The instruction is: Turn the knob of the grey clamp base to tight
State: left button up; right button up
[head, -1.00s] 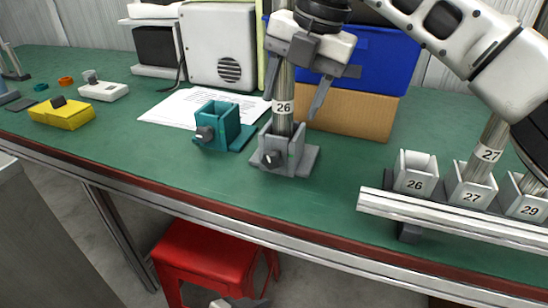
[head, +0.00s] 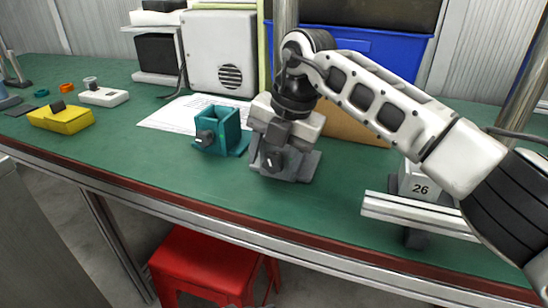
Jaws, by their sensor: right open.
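The grey clamp base (head: 301,168) stands on the green bench in the middle of the head view. Its dark knob (head: 271,161) is on the front face, with a light mark; I cannot tell its exact turn. A metal post (head: 285,14) rises behind my right arm, its label and lower part hidden. My right gripper (head: 274,153) is at the front of the clamp base, right by the knob, and open. The wrist and gripper body cover the upper part of the base. Whether the fingers touch the knob I cannot tell. My left gripper is not in view.
A teal clamp base (head: 225,127) stands close on the left. A yellow block (head: 66,121) lies further left. A blue bin (head: 385,52) is behind. A rack with a holder marked 26 (head: 420,189) is at right. A red stool (head: 200,265) stands below the bench.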

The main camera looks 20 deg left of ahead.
jog(key=c, duration=1)
jog(key=shift+f, duration=0.1)
jog(key=shift+d+f+y+b, duration=0.1)
jog(key=shift+d+y+b, duration=0.05)
jog(key=shift+y+b, duration=0.45)
jog(key=shift+d+f+y+b, duration=0.1)
jog(key=shift+y+b, duration=0.5)
jog(key=shift+b, duration=0.25)
jog(key=shift+d+y+b, duration=0.1)
jog(key=shift+y+b, duration=0.6)
jog(key=shift+b, duration=0.05)
jog(key=shift+d+y+b, duration=0.1)
jog(key=shift+y+b, duration=0.65)
jog(key=shift+y, duration=0.65)
jog(key=shift+b, duration=0.4)
jog(key=shift+y, duration=0.3)
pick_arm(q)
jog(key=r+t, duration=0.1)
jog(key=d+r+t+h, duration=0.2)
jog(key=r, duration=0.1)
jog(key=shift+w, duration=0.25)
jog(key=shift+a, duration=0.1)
